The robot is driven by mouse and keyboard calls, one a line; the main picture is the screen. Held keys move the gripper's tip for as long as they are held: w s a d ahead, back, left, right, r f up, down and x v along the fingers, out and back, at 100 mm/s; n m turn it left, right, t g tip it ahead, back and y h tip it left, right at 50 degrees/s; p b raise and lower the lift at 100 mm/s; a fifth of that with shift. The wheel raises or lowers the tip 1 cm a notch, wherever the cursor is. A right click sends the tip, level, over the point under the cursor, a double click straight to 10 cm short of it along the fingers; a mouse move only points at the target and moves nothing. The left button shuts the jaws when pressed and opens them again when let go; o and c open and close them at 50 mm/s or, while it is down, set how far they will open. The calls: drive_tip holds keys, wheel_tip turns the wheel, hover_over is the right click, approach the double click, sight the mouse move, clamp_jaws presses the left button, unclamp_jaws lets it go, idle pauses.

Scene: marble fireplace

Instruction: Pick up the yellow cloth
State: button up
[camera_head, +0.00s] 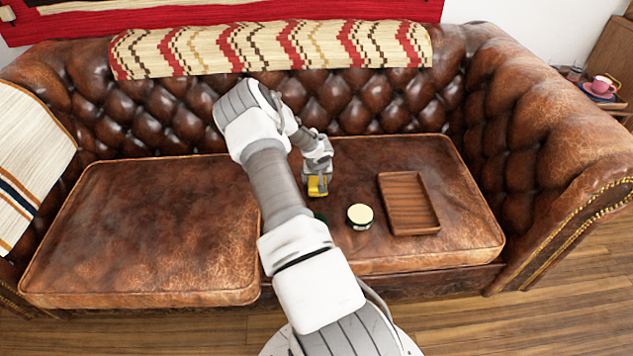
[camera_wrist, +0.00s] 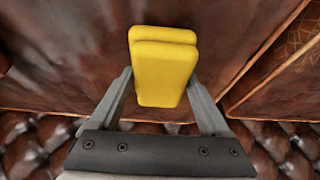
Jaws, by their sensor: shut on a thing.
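The yellow cloth (camera_wrist: 163,68) is a folded, rounded block between the two fingers of my gripper (camera_wrist: 162,90) in the wrist view. My gripper is shut on it. In the head view the cloth (camera_head: 317,186) shows below my gripper (camera_head: 318,172), over the right seat cushion of the brown leather sofa (camera_head: 345,165). I cannot tell whether the cloth touches the cushion or is a little above it.
A wooden tray (camera_head: 408,204) lies on the right cushion, right of the cloth. A dark green thing (camera_head: 320,217) is partly hidden by my arm. The left cushion (camera_head: 140,230) is clear.

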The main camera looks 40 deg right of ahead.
wheel_tip(320, 180, up, 5)
drive_tip(key=p, duration=0.3)
drive_tip(key=shift+s+d, duration=0.15)
drive_tip(key=s+d+r+p, duration=0.3)
drive_tip(key=s+r, duration=0.3)
drive_tip(key=s, duration=0.4)
drive_tip(key=shift+s+d, duration=0.15)
drive_tip(key=shift+s, duration=0.25)
